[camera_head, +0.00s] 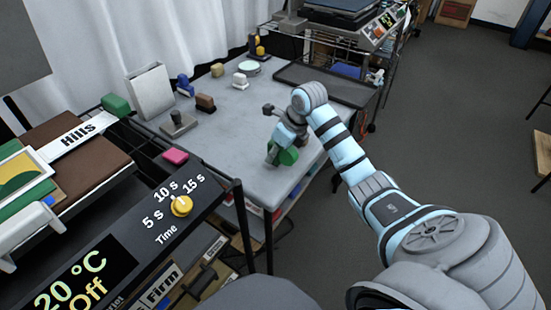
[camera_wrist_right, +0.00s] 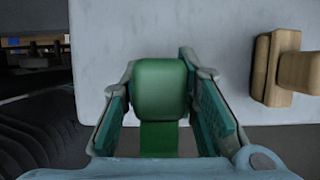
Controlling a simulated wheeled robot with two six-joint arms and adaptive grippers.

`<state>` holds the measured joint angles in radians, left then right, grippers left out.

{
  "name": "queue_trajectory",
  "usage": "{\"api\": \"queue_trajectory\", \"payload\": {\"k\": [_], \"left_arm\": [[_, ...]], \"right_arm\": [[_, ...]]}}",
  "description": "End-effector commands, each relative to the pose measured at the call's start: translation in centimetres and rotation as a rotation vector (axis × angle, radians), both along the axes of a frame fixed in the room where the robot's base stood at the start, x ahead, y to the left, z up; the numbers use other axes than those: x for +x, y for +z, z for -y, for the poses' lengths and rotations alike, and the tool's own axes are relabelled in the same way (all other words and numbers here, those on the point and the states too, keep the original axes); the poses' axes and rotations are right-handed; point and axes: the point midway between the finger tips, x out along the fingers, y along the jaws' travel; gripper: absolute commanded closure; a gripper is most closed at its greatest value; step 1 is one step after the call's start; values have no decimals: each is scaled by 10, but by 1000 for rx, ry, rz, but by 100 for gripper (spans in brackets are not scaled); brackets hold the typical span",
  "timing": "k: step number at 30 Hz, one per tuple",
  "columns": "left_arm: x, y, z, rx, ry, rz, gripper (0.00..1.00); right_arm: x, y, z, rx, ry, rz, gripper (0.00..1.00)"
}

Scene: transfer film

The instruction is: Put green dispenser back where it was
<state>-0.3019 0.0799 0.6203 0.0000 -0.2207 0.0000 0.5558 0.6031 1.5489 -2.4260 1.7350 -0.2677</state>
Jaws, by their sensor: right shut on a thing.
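The green dispenser (camera_head: 288,156) is in my right gripper (camera_head: 274,150), over the front right part of the grey table (camera_head: 232,150). In the right wrist view the green dispenser (camera_wrist_right: 162,90) sits between the two fingers of my right gripper (camera_wrist_right: 160,78), which is shut on it. Its rounded block faces the camera, with a narrower green part below. Whether it touches the table top is hard to tell. My left gripper is not in view.
Blue (camera_head: 185,86), brown (camera_head: 205,103), dark grey (camera_head: 178,122) and other small pieces stand on the table's left and back. A pink block (camera_head: 175,156) lies at the left edge. In the wrist view, a tan piece (camera_wrist_right: 276,68) is right of the gripper. A control panel (camera_head: 150,225) is front left.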

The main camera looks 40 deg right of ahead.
Motion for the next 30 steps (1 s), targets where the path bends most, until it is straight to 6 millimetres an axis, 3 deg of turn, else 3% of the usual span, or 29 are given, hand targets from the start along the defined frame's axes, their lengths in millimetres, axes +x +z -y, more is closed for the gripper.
{"api": "queue_trajectory", "payload": {"k": [1, 3, 13, 14, 17, 26, 30], "left_arm": [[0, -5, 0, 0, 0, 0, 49], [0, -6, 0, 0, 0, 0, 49], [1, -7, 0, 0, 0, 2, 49], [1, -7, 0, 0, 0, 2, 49], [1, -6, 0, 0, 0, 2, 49], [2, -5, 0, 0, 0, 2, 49], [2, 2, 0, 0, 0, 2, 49]], "right_arm": [[-1, -13, 0, 2, -1, -3, 94], [0, -18, 0, 1, 0, -1, 94], [0, -21, 0, 0, 0, 0, 94], [0, -21, 0, 0, 0, 0, 67], [0, -20, 0, 0, 0, 0, 52], [0, -18, 0, 0, 0, 0, 52], [-5, 0, 2, -3, 1, 3, 52]]}}
